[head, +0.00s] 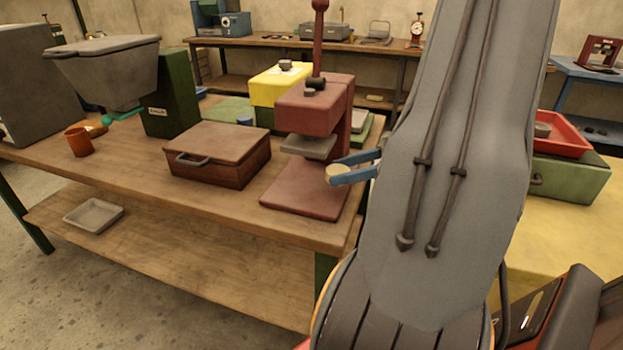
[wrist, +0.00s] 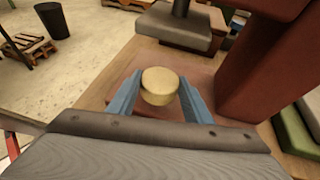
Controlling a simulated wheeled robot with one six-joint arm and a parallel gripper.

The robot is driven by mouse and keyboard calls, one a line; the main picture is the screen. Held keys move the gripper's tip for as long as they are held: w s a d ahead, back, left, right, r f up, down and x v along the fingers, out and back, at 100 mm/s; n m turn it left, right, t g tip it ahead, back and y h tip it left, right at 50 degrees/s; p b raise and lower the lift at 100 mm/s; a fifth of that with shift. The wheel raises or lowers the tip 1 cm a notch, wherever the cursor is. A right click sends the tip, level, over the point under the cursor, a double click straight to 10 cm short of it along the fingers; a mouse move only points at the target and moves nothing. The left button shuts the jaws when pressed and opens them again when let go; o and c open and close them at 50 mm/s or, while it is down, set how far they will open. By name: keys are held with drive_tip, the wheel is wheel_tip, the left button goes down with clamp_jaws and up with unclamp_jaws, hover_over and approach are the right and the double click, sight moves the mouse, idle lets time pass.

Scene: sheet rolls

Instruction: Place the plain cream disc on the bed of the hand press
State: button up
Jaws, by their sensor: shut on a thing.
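The plain cream disc (head: 338,174) is held between the blue fingers of my gripper (head: 352,170), in front of the red hand press (head: 315,103). In the wrist view the disc (wrist: 160,86) sits between the fingertips of my gripper (wrist: 159,92), which are shut on it. The press has a flat red bed (head: 300,192) at its foot and a grey plate (head: 308,146) above it. The disc appears above the right part of the bed, apart from it. Nothing lies on the visible part of the bed. My arm hides what is right of the press.
A brown lidded box (head: 218,152) stands left of the press on the wooden bench (head: 120,178). A yellow box (head: 278,86) stands behind the press. A red tray (head: 560,135) lies right of my arm.

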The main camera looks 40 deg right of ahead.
hover_over(313, 190)
drive_tip(key=shift+p, duration=0.3)
drive_tip(key=shift+f, duration=1.7)
drive_tip(key=shift+f, duration=0.15)
drive_tip(key=o, duration=1.2)
drive_tip(key=shift+c, duration=0.2)
drive_tip(key=shift+s+d+r, duration=0.2)
drive_tip(key=shift+d+r, duration=0.05)
drive_tip(key=v, duration=1.1)
drive_tip(key=shift+s+r, duration=0.15)
drive_tip(key=shift+r, duration=0.05)
